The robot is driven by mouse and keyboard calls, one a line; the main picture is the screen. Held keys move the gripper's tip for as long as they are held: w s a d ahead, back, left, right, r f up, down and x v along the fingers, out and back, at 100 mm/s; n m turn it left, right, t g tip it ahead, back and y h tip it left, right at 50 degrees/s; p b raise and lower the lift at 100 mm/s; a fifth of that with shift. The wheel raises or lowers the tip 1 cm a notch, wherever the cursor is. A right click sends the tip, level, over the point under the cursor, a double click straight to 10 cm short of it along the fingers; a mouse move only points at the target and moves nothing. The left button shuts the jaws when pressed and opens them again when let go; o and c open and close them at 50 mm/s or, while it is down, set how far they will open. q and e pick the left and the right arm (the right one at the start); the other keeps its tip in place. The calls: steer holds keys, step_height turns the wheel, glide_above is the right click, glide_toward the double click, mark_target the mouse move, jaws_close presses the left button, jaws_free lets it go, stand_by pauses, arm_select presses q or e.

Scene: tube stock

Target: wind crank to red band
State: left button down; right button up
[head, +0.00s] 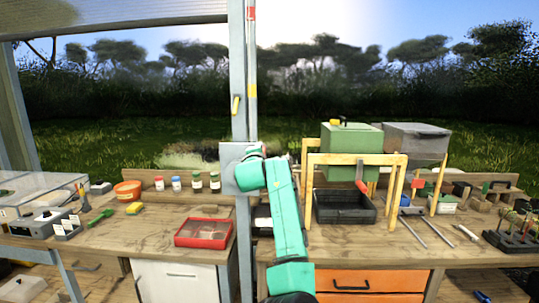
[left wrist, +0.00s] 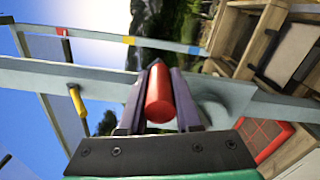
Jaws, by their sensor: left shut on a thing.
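A tall grey post (head: 239,60) stands at the bench. A thin rod beside it carries a red band (head: 252,13) near the top and a yellow band (head: 252,91) lower down. A yellow tab (head: 236,105) sits on the post, well below the red band in the head view. In the left wrist view the red band (left wrist: 62,32) and yellow tab (left wrist: 77,100) also show. My left gripper (left wrist: 160,100) is shut on the red crank grip (left wrist: 160,93). In the head view my teal hand hides the grip and most of the crank beside the grey housing (head: 230,156).
A red tray (head: 204,232) lies left of the post. Several small jars (head: 197,181) and an orange tub (head: 128,191) stand behind it. To the right are a wooden frame (head: 352,159), a black bin (head: 343,208) and a green box (head: 350,143).

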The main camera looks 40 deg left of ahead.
arm_select(q)
steer(key=shift+s+a+r+n+p, duration=0.15)
steer(key=shift+s+a+r, duration=0.05)
steer(key=shift+r, duration=0.25)
steer(key=shift+s+a+r+n+p, duration=0.15)
steer(key=shift+s+r, duration=0.05)
steer(key=shift+r, duration=0.2)
steer(key=shift+s+a+r, duration=0.2)
steer(key=shift+a+r, duration=0.05)
steer(key=shift+a, duration=0.05)
arm_select(e)
steer(key=shift+a+r, duration=0.45)
steer(key=shift+r, duration=0.25)
arm_select(q)
steer(key=c, duration=0.8)
jaws_free()
steer(key=shift+o, duration=1)
steer(key=shift+a+f, duration=0.1)
steer(key=shift+s+a+f, duration=0.1)
steer(key=shift+s, duration=0.1)
arm_select(e)
steer(key=shift+d, duration=0.15)
